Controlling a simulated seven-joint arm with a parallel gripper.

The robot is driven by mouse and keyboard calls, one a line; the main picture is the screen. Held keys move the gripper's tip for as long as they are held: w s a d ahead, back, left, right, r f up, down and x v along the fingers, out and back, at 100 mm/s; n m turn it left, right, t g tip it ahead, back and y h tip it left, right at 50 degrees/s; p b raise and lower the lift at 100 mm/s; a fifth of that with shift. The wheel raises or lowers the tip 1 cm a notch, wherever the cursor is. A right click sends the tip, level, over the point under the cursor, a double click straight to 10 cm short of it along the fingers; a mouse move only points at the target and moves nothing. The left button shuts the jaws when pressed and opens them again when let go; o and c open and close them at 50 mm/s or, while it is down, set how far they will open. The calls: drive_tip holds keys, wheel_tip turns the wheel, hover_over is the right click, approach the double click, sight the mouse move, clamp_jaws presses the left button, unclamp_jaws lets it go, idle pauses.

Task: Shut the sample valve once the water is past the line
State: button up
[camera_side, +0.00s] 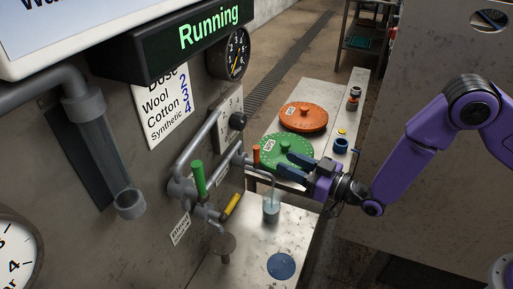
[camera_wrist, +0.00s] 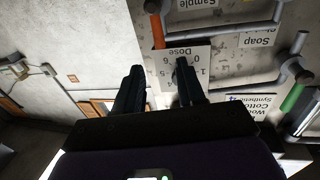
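The valve with the orange handle (camera_side: 256,154) is on the pipework at the wall panel. In the wrist view its orange handle (camera_wrist: 157,31) stands beside the upside-down "Sample" label (camera_wrist: 205,4). A small clear vessel (camera_side: 271,208) with bluish content stands on the metal bench below the thin bent spout (camera_side: 272,182). Its line is too small to make out, so I cannot tell the level against it. My gripper (camera_side: 288,166) is open and empty, right of the orange handle and apart from it. In the wrist view my gripper (camera_wrist: 157,78) has a clear gap between its dark fingers.
A green handle (camera_side: 199,178) and a yellow handle (camera_side: 231,206) are on pipes to the left. A green disc (camera_side: 283,150) and an orange disc (camera_side: 303,117) lie behind my gripper. A blue disc (camera_side: 281,266) lies on the bench front. The screen (camera_side: 209,28) reads "Running".

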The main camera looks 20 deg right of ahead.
sight(256, 161)
drive_tip(key=x, duration=1)
drive_tip(key=shift+w+a, duration=0.2)
drive_tip(key=shift+w, duration=0.05)
clamp_jaws()
